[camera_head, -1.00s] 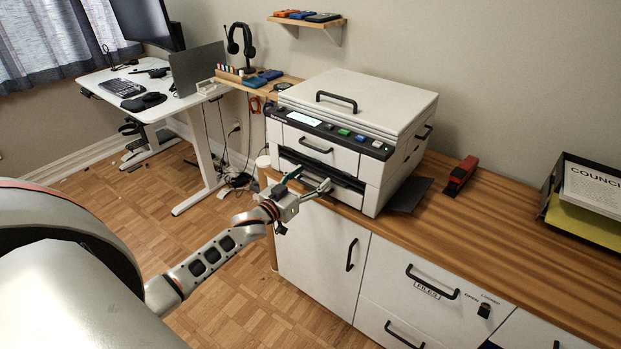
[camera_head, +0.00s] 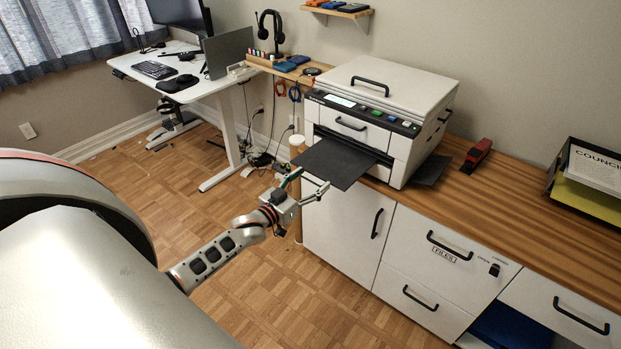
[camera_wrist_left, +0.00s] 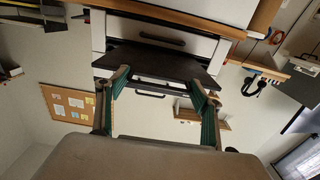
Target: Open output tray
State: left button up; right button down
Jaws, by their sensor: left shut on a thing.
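The printer (camera_head: 370,105) is a white box with a lid handle and a dark control strip, standing on the wooden cabinet top. Its output tray (camera_head: 335,160) is a flat dark plate sticking well out of the front, below the upper front drawer with its black handle (camera_head: 350,124). My right gripper is in neither view.
White cabinet doors and drawers (camera_head: 430,262) with black handles lie below the printer. A red stapler (camera_head: 477,154) and a paper tray (camera_head: 590,180) are on the top to the right. A white desk (camera_head: 190,78) stands back left, with open floor before it.

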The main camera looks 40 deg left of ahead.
pick_arm(q)
jog(key=shift+s+d+r, duration=0.1)
jog(key=shift+s+d, duration=0.1)
jog(key=shift+s, duration=0.3)
jog(key=o, duration=1.3)
jog(key=shift+w, duration=0.1)
jog(key=s+a, duration=0.1)
jog(key=s, duration=1.1)
